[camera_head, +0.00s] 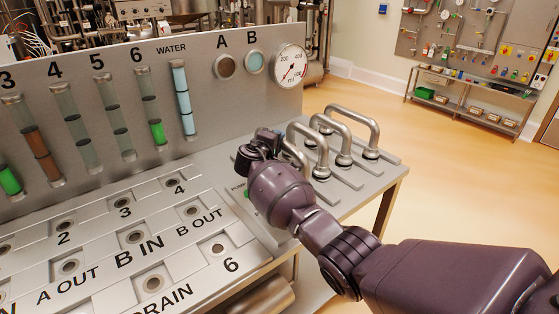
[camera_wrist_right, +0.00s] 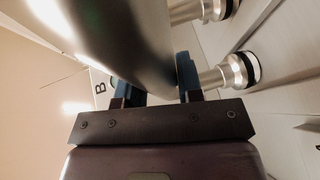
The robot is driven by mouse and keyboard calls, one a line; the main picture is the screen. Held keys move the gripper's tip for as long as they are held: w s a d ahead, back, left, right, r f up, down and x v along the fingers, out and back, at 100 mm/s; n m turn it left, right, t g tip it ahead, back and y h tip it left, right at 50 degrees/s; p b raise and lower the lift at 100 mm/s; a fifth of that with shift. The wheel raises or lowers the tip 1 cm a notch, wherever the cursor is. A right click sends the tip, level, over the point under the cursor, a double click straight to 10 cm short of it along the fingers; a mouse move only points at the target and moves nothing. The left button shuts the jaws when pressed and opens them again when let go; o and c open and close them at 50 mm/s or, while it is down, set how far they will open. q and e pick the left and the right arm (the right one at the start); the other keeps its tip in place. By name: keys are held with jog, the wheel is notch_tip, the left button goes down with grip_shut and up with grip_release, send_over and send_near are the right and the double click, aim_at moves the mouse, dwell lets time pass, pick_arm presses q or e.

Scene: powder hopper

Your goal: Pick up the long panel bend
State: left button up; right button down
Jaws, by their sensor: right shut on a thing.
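My right gripper (camera_head: 262,145) is over the near left end of the bend rack, mostly hidden by its own wrist in the head view. In the right wrist view the gripper (camera_wrist_right: 157,88) has its dark blue fingers on either side of a thick shiny metal tube (camera_wrist_right: 120,40), a panel bend. In the head view only a piece of this bend (camera_head: 294,156) shows beside the gripper. Whether it is lifted or still seated, I cannot tell. Other U-shaped bends (camera_head: 318,132) stand upright to its right. My left gripper is not in view.
The bend rack (camera_head: 345,190) joins the steel panel with labelled ports (camera_head: 135,238). An upright board (camera_head: 120,75) with coloured tubes and a gauge (camera_head: 289,66) stands behind. Neighbouring bend ends (camera_wrist_right: 238,70) are close beside the gripper. Open floor (camera_head: 440,180) lies to the right.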

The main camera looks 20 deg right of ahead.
jog(key=shift+r, duration=0.1)
dwell(0.3)
jog(key=shift+r, duration=0.55)
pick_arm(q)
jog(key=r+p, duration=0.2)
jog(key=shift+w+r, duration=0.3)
pick_arm(e)
notch_tip(320, 180, up, 19)
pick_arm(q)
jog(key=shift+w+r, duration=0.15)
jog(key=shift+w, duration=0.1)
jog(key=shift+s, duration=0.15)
